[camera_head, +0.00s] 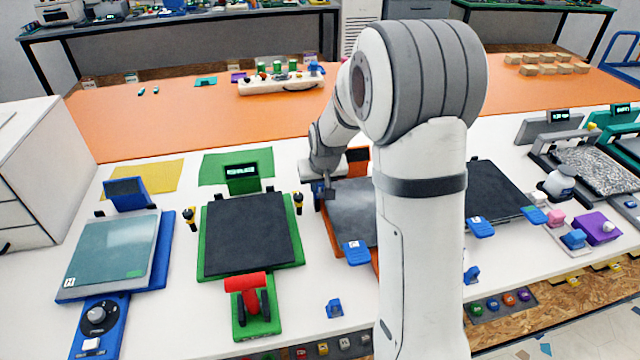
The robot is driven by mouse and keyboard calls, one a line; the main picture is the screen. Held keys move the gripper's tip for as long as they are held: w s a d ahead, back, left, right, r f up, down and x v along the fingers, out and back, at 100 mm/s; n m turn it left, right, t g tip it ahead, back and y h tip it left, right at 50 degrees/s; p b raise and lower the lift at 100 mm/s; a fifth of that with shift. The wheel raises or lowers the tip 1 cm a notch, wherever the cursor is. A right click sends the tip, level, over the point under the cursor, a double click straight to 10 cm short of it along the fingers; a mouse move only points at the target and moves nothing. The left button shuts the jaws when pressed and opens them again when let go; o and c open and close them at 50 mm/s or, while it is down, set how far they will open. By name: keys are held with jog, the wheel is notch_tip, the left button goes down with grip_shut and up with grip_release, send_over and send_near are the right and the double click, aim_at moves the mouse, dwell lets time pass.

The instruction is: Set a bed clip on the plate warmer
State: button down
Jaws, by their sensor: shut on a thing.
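My gripper (328,194) is at the left edge of the orange-framed machine, low over the table. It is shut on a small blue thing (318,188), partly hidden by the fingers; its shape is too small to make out. Small blue clip-like pieces lie on the table in front (334,308) and to the right of my arm (472,275). A blue unit with a pale glossy plate (112,250) and a dial (99,318) stands at the left; it looks like the plate warmer. My arm hides part of the orange-framed machine (350,205).
A green printer with a black bed (248,235) stands between the blue unit and my gripper, with black-and-yellow pieces (191,219) beside it and a red-handled tool (247,290) in front. A white cabinet (35,180) borders the left. Narrow white table strips separate the machines.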

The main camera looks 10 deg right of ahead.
jog(key=c, duration=1.2)
grip_release()
jog(key=shift+o, duration=0.5)
jog(key=o, duration=0.4)
jog(key=shift+r+p, duration=1.8)
jog(key=shift+r, duration=1.25)
